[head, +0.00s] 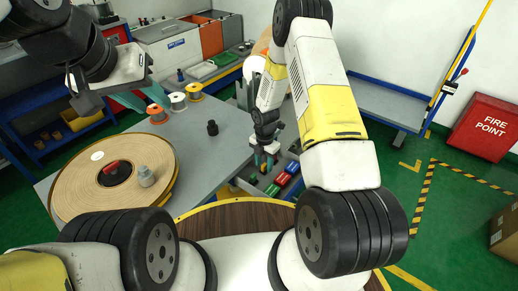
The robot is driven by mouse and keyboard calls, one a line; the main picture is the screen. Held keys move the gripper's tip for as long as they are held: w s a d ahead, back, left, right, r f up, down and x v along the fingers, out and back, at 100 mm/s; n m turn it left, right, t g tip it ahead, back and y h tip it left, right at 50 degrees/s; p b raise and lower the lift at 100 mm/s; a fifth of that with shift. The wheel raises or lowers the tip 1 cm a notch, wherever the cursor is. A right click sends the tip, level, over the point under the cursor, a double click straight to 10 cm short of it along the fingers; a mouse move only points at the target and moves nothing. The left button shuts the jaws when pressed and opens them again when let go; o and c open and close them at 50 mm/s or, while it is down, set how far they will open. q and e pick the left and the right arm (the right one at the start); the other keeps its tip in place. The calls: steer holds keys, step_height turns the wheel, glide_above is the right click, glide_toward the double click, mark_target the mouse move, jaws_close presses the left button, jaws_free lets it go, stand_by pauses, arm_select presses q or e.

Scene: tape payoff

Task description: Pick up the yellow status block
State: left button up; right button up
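The row holds a green block (272,190), a red block (283,178) and a blue block (292,167). I cannot clearly make out a yellow status block; it may be hidden by or between the right gripper's fingers. The fingers are too small and dark to tell whether they are open or shut.
A large tape roll (70,185) lies at the table's left, with a grey knob-like piece (146,176) on it. Several small spools (178,102) stand behind it. A small black cylinder (212,128) stands mid-table. A red fire point box (486,127) stands far right.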

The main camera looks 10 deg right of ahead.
steer(key=shift+f, duration=0.55)
jaws_close()
steer(key=shift+r, duration=0.1)
